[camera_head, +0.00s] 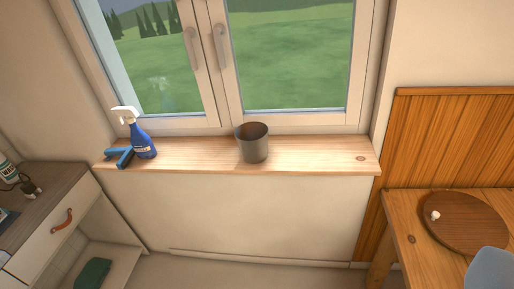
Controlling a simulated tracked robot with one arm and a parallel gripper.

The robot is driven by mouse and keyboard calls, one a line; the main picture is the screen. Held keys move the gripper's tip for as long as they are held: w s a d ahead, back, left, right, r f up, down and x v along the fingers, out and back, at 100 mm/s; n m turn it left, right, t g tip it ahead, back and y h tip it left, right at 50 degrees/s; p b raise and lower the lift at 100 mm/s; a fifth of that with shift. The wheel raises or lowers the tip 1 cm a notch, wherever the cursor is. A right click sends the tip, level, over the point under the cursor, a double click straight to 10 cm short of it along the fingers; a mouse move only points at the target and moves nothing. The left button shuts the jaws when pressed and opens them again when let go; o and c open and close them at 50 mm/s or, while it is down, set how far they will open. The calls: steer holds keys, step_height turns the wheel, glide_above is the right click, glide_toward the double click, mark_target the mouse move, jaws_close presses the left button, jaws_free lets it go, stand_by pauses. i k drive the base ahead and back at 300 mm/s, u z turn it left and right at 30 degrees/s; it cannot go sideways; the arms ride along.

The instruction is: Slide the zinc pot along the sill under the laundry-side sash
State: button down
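The zinc pot (253,146), a dark grey open-topped pot, stands upright near the middle of the wooden sill (310,155). It is in front of the right-hand sash, close to the post where the two sashes meet. The window has a left sash (156,60) and a right sash (290,60), each with a handle near the middle; both look closed. Which of them is the laundry-side one cannot be told for certain from this view. My gripper is not in view.
A blue spray bottle with a white head (140,138) and a blue squeegee-like tool (119,157) occupy the sill's left end. The sill is clear right of the pot. A cabinet with a leather pull (62,221) stands left; a table with a round board (466,222) stands right.

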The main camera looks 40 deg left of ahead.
mark_target(252, 137)
steer(key=z, duration=0.05)
steer(key=k, duration=0.5)
steer(key=u, duration=0.6)
steer(key=i, duration=2.3)
steer(key=z, duration=0.85)
